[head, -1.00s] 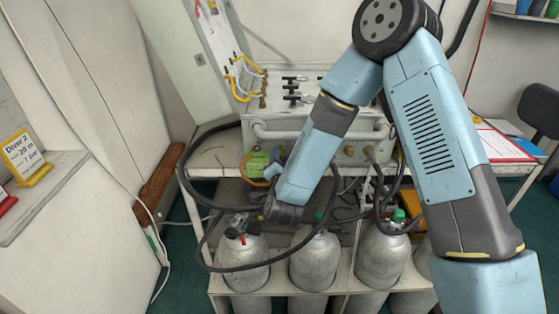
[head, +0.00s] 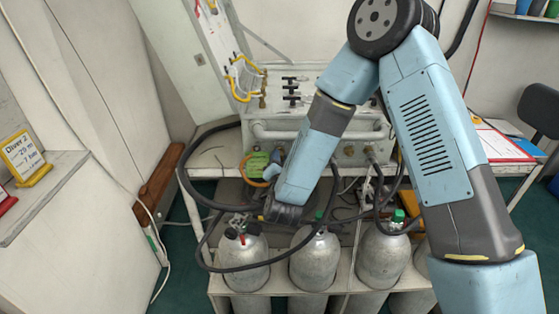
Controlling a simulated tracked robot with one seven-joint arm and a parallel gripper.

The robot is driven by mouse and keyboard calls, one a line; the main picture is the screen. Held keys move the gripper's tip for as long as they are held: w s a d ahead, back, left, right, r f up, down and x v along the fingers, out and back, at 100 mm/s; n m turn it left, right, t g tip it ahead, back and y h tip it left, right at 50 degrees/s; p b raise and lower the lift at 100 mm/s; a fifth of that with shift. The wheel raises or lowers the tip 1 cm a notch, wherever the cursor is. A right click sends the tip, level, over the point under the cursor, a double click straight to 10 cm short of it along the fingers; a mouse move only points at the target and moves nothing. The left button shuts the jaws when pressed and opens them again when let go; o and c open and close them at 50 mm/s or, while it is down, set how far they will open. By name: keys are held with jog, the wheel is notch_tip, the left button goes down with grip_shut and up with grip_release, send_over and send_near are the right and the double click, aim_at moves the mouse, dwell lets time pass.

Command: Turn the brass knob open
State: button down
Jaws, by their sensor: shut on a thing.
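My arm reaches down from the upper right in the head view, in front of the air panel (head: 285,128). Its dark wrist ends low, just above and right of the left cylinder's valve. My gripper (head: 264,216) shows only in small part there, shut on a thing. Its fingertips and the brass knob in its grip are hidden, so I cannot see how far the knob is turned. Small brass fittings (head: 349,151) show on the panel's lower front, right of my forearm.
Several grey cylinders (head: 243,255) stand in a white rack below the panel. Black hoses (head: 186,180) loop close around my wrist. A green tag (head: 257,163) hangs at the shelf edge. A Diver 2 sign (head: 24,157) stands on the left counter, and a clipboard (head: 500,142) lies at right.

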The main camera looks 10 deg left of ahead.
jog(key=shift+s+f+n, duration=0.1)
jog(key=shift+f+n, duration=0.05)
jog(key=shift+n, duration=7.75)
jog(key=c, duration=1.2)
grip_release()
jog(key=v, duration=1.3)
jog(key=shift+s, duration=0.35)
